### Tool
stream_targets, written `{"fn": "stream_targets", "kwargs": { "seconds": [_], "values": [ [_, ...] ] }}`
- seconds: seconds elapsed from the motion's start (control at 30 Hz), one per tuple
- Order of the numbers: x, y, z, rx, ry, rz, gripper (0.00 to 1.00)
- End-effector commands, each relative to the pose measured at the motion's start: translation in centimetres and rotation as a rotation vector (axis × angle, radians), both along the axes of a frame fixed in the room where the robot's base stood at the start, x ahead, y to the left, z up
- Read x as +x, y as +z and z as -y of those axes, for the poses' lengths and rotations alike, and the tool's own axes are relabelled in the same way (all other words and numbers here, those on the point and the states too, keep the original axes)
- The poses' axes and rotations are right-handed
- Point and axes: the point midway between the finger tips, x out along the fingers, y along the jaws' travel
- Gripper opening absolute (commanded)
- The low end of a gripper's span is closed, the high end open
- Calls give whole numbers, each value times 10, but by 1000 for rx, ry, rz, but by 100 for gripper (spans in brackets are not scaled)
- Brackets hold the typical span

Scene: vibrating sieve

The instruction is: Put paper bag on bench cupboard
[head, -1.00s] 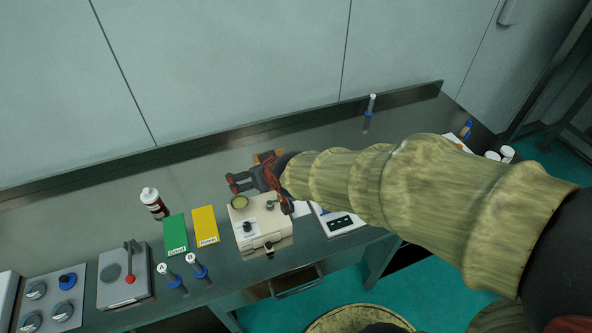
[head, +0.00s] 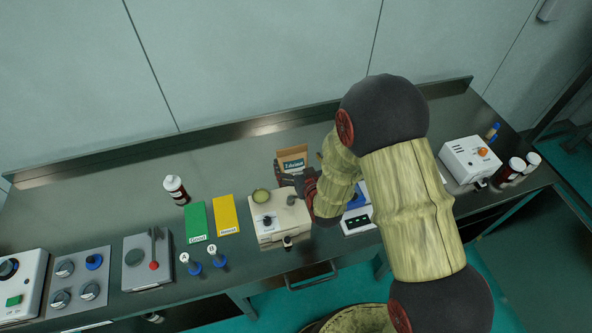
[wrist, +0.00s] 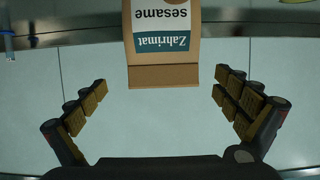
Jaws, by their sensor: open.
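The brown paper bag (head: 293,157) stands upright on the bench behind the cream device, with a teal and white label. In the wrist view the bag (wrist: 162,75) appears upside down, its label reading "Zahrimat sesame". My gripper (wrist: 160,88) is open and empty, with one finger to each side of the bag's near end and gaps between. In the head view my gripper (head: 300,182) is low over the bench, just in front of the bag and partly hidden by my arm. The bench front with a handle (head: 311,282) shows below; I cannot tell which part is the cupboard.
A cream device (head: 281,222) stands close to my gripper. Green (head: 196,222) and yellow (head: 226,214) boxes and a bottle (head: 175,189) are to its left. A white device (head: 468,160) and jars are at right. The bench's back strip is mostly clear.

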Motion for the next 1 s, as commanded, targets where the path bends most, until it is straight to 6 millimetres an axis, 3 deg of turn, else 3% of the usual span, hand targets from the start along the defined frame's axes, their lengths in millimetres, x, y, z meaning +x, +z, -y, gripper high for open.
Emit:
{"fn": "stream_targets", "kwargs": {
  "seconds": [0.53, 0.87, 1.0],
  "values": [
    [48, -18, -18, 0, -1, 0, 100],
    [52, -20, -19, -1, -1, -1, 100],
    [52, -20, -19, -1, -1, -1, 92]
  ]
}}
